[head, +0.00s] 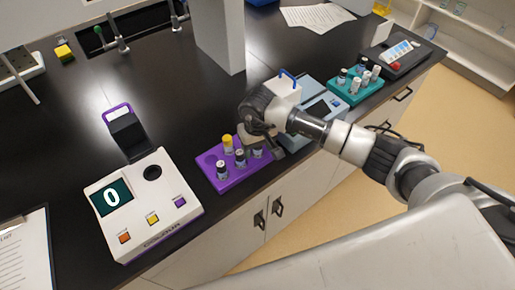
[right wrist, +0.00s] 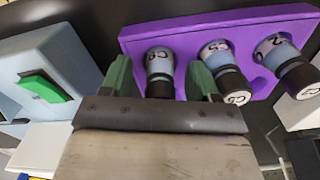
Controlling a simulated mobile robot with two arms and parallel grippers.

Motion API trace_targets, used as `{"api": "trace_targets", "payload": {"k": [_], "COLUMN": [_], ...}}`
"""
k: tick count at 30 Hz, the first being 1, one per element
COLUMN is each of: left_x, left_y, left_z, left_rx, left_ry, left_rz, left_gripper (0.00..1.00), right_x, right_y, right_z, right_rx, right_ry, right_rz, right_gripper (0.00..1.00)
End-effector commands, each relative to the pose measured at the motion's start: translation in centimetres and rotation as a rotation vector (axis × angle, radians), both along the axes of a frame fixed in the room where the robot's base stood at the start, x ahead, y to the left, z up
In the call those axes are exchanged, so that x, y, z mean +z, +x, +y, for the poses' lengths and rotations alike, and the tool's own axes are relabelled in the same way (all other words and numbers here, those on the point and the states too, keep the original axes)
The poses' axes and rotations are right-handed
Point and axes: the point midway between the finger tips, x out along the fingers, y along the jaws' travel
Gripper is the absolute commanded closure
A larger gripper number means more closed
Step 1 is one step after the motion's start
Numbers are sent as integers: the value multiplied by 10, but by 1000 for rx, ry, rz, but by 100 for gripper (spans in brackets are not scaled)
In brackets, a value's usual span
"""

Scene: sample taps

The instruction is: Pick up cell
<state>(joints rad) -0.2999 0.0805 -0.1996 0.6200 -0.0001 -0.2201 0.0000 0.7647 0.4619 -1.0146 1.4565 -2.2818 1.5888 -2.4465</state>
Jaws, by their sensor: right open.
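A purple rack (head: 236,182) stands near the counter's front edge in the head view and holds several small vials. One vial has a yellow cap (head: 228,143); others, such as the front-left vial (head: 221,169) and the middle vial (head: 240,158), have dark caps. My right gripper (head: 262,146) is over the rack's right end, beside the rightmost vial (head: 258,152). In the right wrist view the rack (right wrist: 225,24) shows three labelled vials. The open green fingers (right wrist: 160,80) stand either side of the leftmost vial (right wrist: 159,64); I cannot tell whether they touch it. My left gripper is not in view.
A white meter (head: 145,205) reading 0, with its dark lid (head: 127,133) raised, stands left of the rack. A blue-grey device (head: 318,100) is close on the right, then a teal rack (head: 345,92) with vials. A white post (head: 218,35) rises behind.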

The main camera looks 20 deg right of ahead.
Motion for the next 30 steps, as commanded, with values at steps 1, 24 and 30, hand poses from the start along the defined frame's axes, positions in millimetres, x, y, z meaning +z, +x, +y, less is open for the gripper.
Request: {"api": "trace_targets", "payload": {"k": [1,24,30], "left_x": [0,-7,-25], "left_y": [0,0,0], "left_z": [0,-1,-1], "left_rx": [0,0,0], "left_ry": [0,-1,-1], "left_rz": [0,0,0], "left_gripper": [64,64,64], "right_x": [0,9,39], "right_y": [0,1,1], "right_z": [0,-1,-1], "right_rx": [0,1,2], "right_ry": [0,-1,0], "right_rz": [0,-3,-7], "right_gripper": [39,85,85]}}
